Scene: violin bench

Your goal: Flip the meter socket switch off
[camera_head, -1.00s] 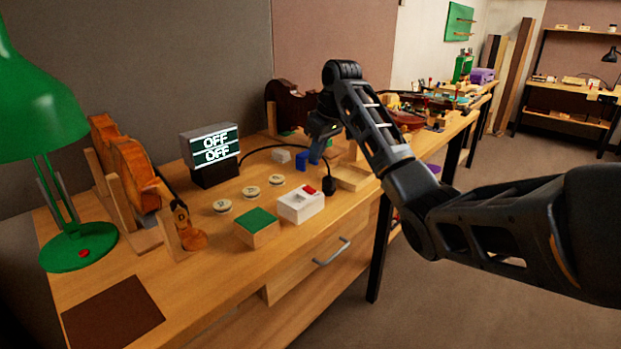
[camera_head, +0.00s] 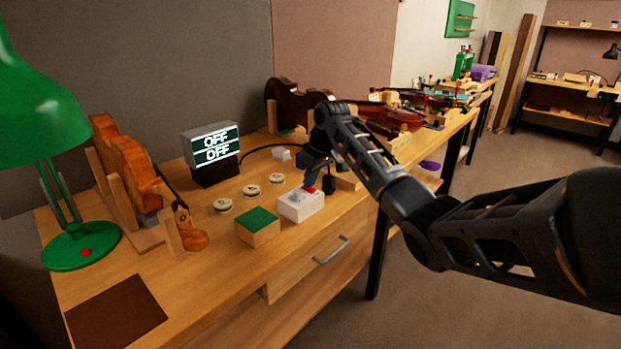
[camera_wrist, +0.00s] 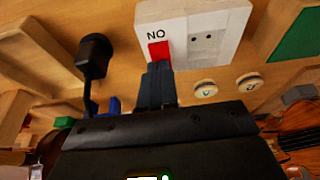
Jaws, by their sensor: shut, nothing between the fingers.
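The meter socket is a white box (camera_head: 301,206) on the bench, with a red switch (camera_head: 310,190) on its top. The display (camera_head: 212,147) behind reads "OFF" on both lines.
A black plug (camera_head: 329,182) on a cable stands right of the box, close to my gripper. A green-topped wooden block (camera_head: 258,226) sits to its left, with round labelled discs (camera_head: 250,191) behind. A violin (camera_head: 130,170) and a green lamp (camera_head: 80,245) stand at the left.

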